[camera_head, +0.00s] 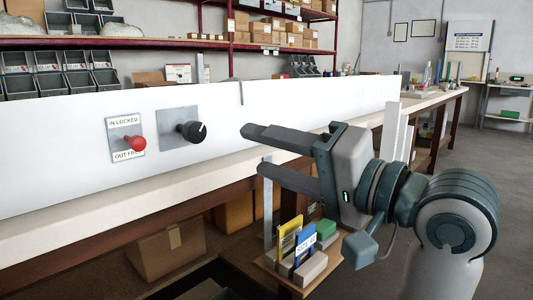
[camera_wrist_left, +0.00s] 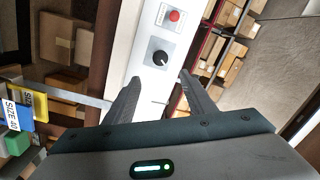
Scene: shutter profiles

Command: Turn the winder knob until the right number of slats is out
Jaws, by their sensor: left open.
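The winder knob (camera_head: 191,131) is black with a white pointer mark, on a grey plate (camera_head: 170,140) on the long white panel (camera_head: 60,155). It also shows in the left wrist view (camera_wrist_left: 160,58), ahead of and between the fingertips. Left of it in the head view is a red knob (camera_head: 137,143) on a plate labelled "IN LOCKED" and "OUT FREE". My left gripper (camera_head: 252,149) is open and empty, to the right of the winder knob and apart from it. I cannot make out any slats for certain. My right gripper is not in view.
Below my gripper, a small wooden shelf (camera_head: 267,263) holds yellow, blue and green blocks or cards. A cardboard box (camera_head: 165,252) stands under the bench. Red shelving (camera_head: 150,42) with bins and boxes stands behind the panel. The floor at the right is clear.

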